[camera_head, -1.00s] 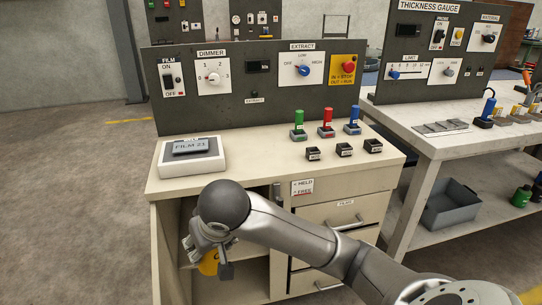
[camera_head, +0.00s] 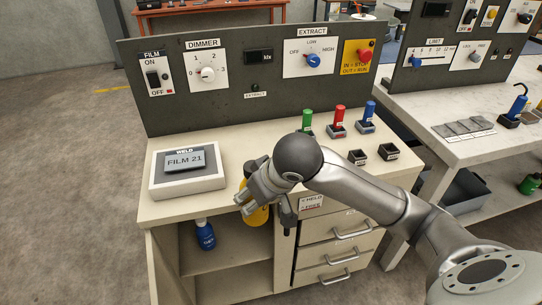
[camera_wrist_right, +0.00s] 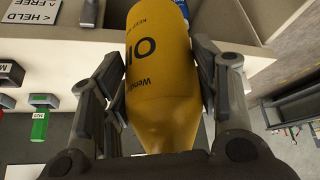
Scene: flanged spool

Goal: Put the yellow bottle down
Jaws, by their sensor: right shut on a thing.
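The yellow bottle (camera_head: 258,215) is in my right gripper (camera_head: 266,207), at the front edge of the worktop. In the right wrist view the bottle (camera_wrist_right: 162,60), with dark lettering, fills the middle. The fingers of the right gripper (camera_wrist_right: 163,88) press on it from both sides. In the head view my wrist hides part of the bottle, and I cannot tell how far it is from the worktop edge. My left gripper is in neither view.
A blue bottle (camera_head: 205,236) stands in the open cabinet (camera_head: 232,274) below. Bare worktop lies between the display and the sockets.

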